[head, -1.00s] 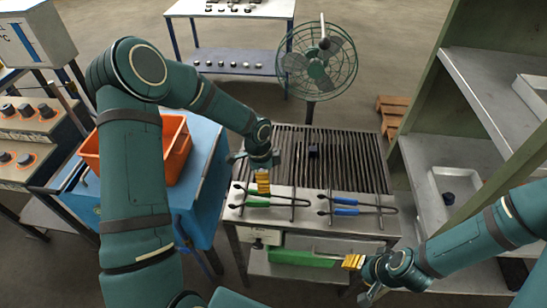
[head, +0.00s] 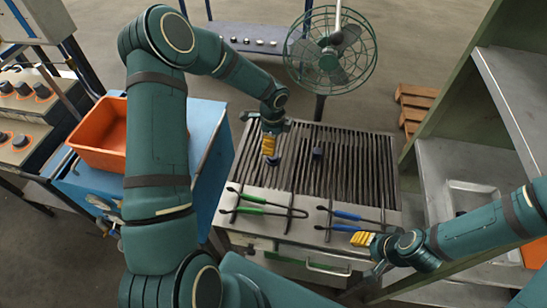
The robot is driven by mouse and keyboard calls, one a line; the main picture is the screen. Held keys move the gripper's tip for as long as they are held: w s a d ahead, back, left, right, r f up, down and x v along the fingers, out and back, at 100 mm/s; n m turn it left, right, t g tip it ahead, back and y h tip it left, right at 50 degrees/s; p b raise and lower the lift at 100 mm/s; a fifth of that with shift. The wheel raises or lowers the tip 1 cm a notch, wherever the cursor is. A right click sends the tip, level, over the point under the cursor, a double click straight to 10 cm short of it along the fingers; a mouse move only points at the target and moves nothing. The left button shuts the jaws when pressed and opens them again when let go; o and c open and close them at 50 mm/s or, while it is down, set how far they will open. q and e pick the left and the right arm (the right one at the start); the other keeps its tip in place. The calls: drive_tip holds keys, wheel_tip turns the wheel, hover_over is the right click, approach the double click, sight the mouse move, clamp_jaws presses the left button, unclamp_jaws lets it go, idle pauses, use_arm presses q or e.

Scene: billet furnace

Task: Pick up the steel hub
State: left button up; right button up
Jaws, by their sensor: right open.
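A small dark block-like piece (head: 318,152), which may be the steel hub, stands on the slatted grate (head: 350,165) near its middle. Another small dark piece (head: 274,162) shows at the tips of my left gripper (head: 269,147), over the left part of the grate. I cannot tell whether the yellow fingers hold it or are just above it. My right gripper (head: 361,240) is open at the front right of the grate table, by the blue-handled tongs, away from both dark pieces.
Green-handled tongs (head: 263,201) and blue-handled tongs (head: 347,215) lie on the table's front strip. An orange bin (head: 100,145) sits on a blue cabinet at left. A fan (head: 331,55) stands behind. Grey shelving (head: 440,160) with a tray bounds the right.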

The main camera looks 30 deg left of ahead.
sight(273, 158)
use_arm(q)
drive_tip(key=f, duration=0.3)
drive_tip(key=shift+w, duration=0.2)
drive_tip(key=shift+s+f, duration=0.15)
drive_tip(key=shift+f, duration=0.6)
wheel_tip(273, 158, down, 4)
drive_tip(key=shift+a+f, duration=0.1)
drive_tip(key=shift+f, duration=0.05)
clamp_jaws()
